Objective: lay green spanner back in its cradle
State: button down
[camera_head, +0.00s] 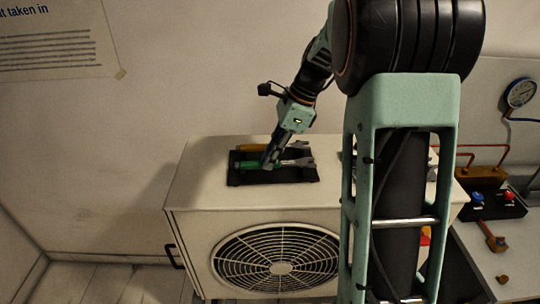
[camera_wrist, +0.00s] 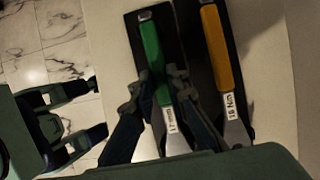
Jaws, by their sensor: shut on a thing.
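The green spanner (camera_head: 252,166) has a green handle and a grey metal end, and lies over the black cradle (camera_head: 235,180) on top of the white fan unit. My gripper (camera_head: 270,160) points down and is shut on the green spanner. In the wrist view the green spanner (camera_wrist: 150,48) runs between the fingers of my gripper (camera_wrist: 160,92), held near the handle's metal end. The black cradle (camera_wrist: 184,45) shows beside and beneath it. I cannot tell whether the spanner touches the cradle. The fingers hide part of its handle.
A yellow spanner (camera_head: 250,148) lies in the cradle, parallel to the green one; it also shows in the wrist view (camera_wrist: 222,50). The fan unit (camera_head: 190,195) has bare top around the cradle. A bench with a gauge (camera_head: 521,92) and valves stands at right.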

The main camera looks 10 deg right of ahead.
dwell(0.3)
jog(key=c, duration=1.8)
grip_release()
jog(key=shift+f, duration=0.1)
jog(key=v, duration=1.2)
